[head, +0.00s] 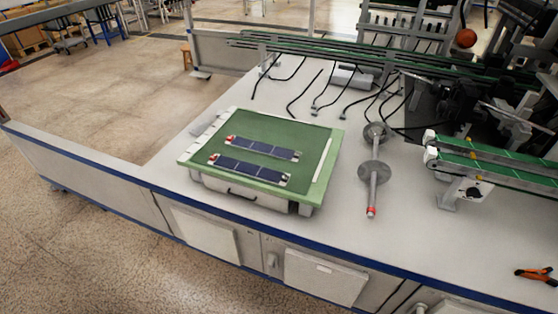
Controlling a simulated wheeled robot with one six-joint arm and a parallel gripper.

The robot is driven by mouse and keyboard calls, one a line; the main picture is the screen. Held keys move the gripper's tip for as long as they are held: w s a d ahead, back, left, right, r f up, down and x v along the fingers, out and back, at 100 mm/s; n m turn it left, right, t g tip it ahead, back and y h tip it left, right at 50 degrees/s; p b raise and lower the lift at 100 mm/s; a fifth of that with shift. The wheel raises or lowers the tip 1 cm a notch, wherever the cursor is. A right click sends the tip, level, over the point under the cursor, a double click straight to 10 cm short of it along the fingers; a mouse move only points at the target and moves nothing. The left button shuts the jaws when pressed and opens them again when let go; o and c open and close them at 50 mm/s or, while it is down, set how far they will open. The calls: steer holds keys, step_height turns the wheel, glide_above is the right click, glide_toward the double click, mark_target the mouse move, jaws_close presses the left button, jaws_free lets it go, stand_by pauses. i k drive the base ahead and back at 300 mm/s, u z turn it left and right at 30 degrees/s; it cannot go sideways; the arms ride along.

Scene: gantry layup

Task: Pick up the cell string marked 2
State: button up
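Two dark blue cell strings lie flat on a green board, roughly parallel. The farther cell string (262,148) is near the middle of the board. The nearer cell string (249,169) is close to the board's front edge. Each has small red and white ends. Their number marks are too small to read, so I cannot tell which is marked 2. The green board (305,143) has a pale green rim and sits on a light case with a dark handle on the worktable. My gripper is not in view.
A grey rod with round discs (373,173) and a red tip lies right of the board. Black cables (322,90) lie behind it. Green conveyor rails (500,160) and dark machinery stand at the right. Orange-handled pliers (537,275) lie front right. The table between rod and pliers is clear.

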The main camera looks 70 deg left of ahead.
mark_target(281, 179)
steer(key=u, duration=3.5)
steer(key=k, duration=0.65)
steer(key=u, duration=0.65)
steer(key=i, duration=0.95)
steer(key=z, duration=0.7)
steer(key=i, duration=1.1)
steer(key=z, duration=0.65)
